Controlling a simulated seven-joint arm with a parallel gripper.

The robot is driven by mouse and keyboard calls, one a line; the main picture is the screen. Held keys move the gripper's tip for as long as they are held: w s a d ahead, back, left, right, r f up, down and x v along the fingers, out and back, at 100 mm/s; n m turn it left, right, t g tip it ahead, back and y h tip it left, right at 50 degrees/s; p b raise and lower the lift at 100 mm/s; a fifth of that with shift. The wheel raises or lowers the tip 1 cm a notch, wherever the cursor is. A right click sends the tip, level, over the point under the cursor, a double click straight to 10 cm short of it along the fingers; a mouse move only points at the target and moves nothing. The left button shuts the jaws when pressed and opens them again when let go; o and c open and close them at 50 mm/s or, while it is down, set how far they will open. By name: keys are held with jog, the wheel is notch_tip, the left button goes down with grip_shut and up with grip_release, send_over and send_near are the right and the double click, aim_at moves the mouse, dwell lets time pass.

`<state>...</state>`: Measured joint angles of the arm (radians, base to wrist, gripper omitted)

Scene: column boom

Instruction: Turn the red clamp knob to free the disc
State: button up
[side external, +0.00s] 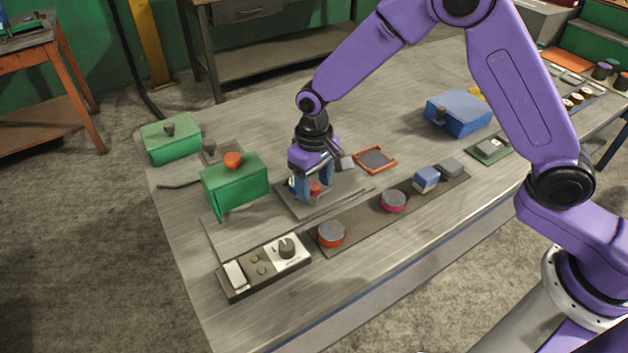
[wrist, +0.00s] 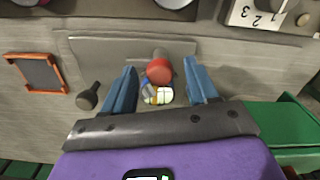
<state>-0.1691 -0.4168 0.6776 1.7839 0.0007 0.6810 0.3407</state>
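The red clamp knob (side external: 316,188) stands over a flat grey plate (side external: 300,210) near the middle of the bench. In the wrist view the red knob (wrist: 159,72) is a rounded cap between my two blue fingers. A small white, yellow and blue piece (wrist: 158,96) lies right beside it, also between the fingers. My gripper (side external: 312,190) points down over the plate. In the wrist view my gripper (wrist: 160,68) has its fingers apart, with a gap on each side of the knob. I cannot make out the disc for certain.
A green box with an orange knob (side external: 235,188) stands close left of my gripper. A dark knob (wrist: 88,97) and an orange-rimmed tray (wrist: 47,92) are nearby. A strip with round and square pieces (side external: 360,225) and a control panel (side external: 262,268) lie in front. A blue box (side external: 458,113) stands farther right.

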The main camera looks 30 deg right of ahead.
aim_at(315, 186)
jog(key=shift+r, duration=0.1)
notch_tip(315, 186, up, 17)
dwell(0.6)
jog(key=shift+s+r, duration=0.1)
dwell(0.3)
jog(key=s+d+f+n, duration=0.1)
jog(key=s+d+n, duration=0.2)
jog(key=s+d, duration=0.3)
jog(key=s+d+f+n, duration=0.2)
jog(key=s+d, duration=0.4)
jog(key=s, duration=0.7)
jog(key=s+d+f+n, duration=0.1)
jog(key=s+d+n, duration=0.3)
jog(key=s, duration=0.6)
jog(key=d, duration=0.2)
jog(key=shift+s+d+f+n, duration=0.15)
jog(key=shift+s+d+n, duration=0.05)
jog(key=shift+d+n, duration=0.2)
